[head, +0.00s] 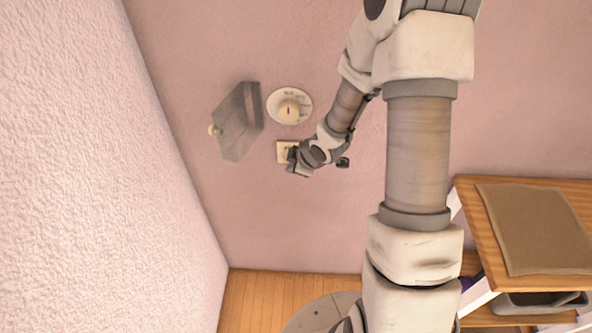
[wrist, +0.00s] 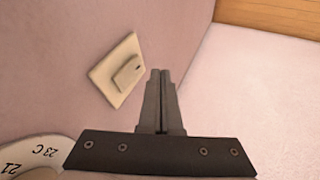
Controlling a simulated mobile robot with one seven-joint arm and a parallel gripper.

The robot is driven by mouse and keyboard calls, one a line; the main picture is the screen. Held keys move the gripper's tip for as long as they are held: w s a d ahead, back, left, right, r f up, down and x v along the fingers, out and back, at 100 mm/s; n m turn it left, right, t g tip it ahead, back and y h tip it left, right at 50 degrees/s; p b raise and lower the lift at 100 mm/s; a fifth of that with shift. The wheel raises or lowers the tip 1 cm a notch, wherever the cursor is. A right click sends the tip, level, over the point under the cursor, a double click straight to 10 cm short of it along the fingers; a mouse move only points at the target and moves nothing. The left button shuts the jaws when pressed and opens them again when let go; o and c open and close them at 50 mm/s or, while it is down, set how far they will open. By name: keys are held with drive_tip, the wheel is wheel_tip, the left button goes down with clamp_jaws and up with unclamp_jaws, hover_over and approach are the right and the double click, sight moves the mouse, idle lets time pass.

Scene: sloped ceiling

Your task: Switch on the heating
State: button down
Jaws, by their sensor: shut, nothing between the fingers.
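A cream wall switch (head: 283,147) with a raised rocker is on the pink wall, partly hidden by my gripper in the head view. In the wrist view the switch (wrist: 104,69) is whole, and its rocker (wrist: 127,73) has a small dark mark. A round white dial (head: 289,106) with a cream knob is just above the switch. Part of the dial's numbered rim (wrist: 40,158) shows in the wrist view, reading 21 and 23 C. My gripper (wrist: 160,72) is shut and empty, its tips just beside the rocker; I cannot tell whether they touch it.
A grey box (head: 237,122) with a small open-looking flap and round knob is on the wall left of the dial. A textured wall (head: 100,170) closes off the left. A wooden shelf unit (head: 483,232) with a brown mat on top (head: 535,228) stands at the lower right.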

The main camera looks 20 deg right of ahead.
drive_tip(key=shift+w+d+f, duration=0.1)
drive_tip(key=shift+w+d, duration=0.1)
drive_tip(key=shift+w, duration=0.3)
drive_tip(key=shift+w+d, duration=0.15)
drive_tip(key=shift+w, duration=0.35)
drive_tip(key=shift+w, duration=0.1)
drive_tip(key=shift+w+f, duration=0.1)
drive_tip(key=shift+w, duration=0.05)
